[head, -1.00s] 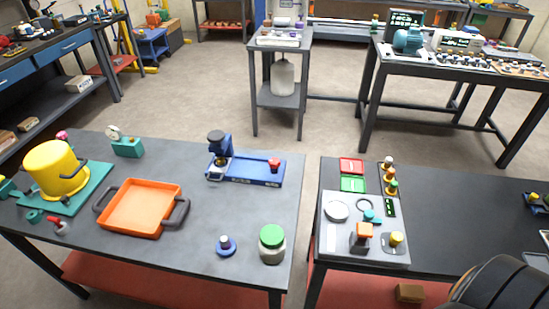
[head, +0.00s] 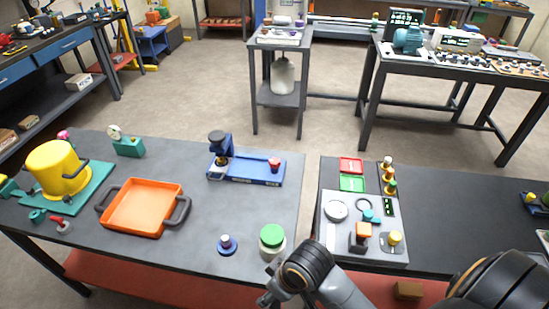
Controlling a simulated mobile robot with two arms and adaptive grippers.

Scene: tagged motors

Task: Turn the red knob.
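A red knob (head: 275,163) sits on the right end of a blue fixture (head: 245,172) on the left table; the fixture has a dark round-topped post at its left end. My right arm reaches in from the lower right, and its gripper (head: 269,298) is at the bottom edge, in front of the left table and well apart from the red knob. Its fingers are small and partly cut off, so I cannot tell whether they are open. My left gripper is not in view.
A green-lidded jar (head: 272,241) and a small blue-based knob (head: 227,244) stand near the front edge, close to my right arm. An orange tray (head: 143,207) and a yellow pot (head: 57,168) are left. A control panel (head: 338,235) stands on the right table. Bare tabletop surrounds the fixture.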

